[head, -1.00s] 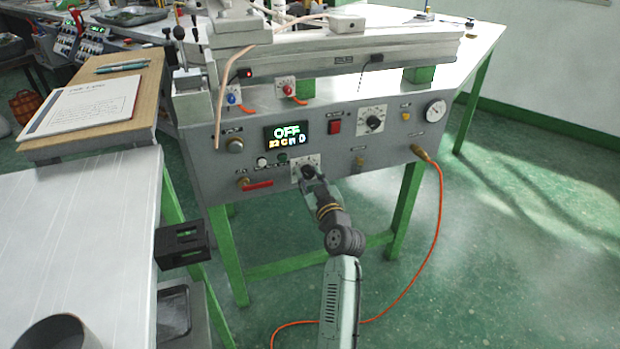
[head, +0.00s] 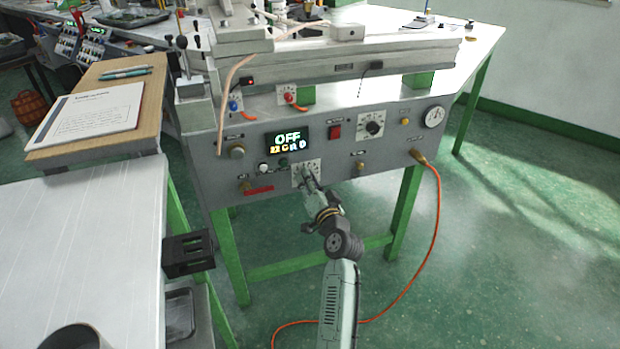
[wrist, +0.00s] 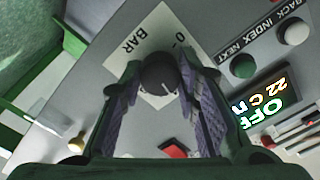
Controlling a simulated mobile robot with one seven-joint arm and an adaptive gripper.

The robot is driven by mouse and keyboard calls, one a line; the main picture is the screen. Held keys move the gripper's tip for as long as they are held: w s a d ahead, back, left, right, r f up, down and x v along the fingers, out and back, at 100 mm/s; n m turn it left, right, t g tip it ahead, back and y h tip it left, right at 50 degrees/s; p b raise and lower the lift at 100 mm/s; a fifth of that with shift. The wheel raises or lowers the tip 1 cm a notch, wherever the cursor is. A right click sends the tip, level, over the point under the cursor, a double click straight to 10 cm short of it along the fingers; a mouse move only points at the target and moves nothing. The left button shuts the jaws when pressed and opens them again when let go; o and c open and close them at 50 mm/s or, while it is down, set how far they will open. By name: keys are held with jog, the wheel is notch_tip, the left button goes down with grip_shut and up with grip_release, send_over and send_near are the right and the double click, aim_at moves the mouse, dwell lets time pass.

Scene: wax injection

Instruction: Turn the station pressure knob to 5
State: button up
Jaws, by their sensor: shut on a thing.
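The station's grey front panel (head: 225,185) holds the pressure knob, a dark round knob (wrist: 158,76) with a pale pointer line, on a white plate (wrist: 172,45) marked "BAR". My gripper (wrist: 160,78) is shut on this knob, a finger on each side. In the head view my gripper (head: 311,184) meets the lower white plate (head: 298,178) and largely hides the knob. The scale numbers there are too small or covered to read. The display (head: 289,138) reads "OFF" with a smaller line beneath; the wrist view's display (wrist: 264,98) shows "22 C".
A second dial (head: 373,126) sits higher right, beside a red switch (head: 334,132) and a gauge (head: 434,117). An orange hose (head: 437,215) hangs right. A white-topped table (head: 85,235) stands left.

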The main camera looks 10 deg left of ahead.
jog(key=shift+r+m+p, duration=0.15)
jog(key=shift+m+p, duration=0.7)
jog(key=shift+m, duration=0.9)
jog(key=shift+r+m+p, duration=0.1)
jog(key=shift+m+p, duration=0.7)
jog(key=shift+m, duration=0.95)
jog(key=o, duration=1.2)
jog(key=shift+f, duration=0.15)
jog(key=v, duration=1.2)
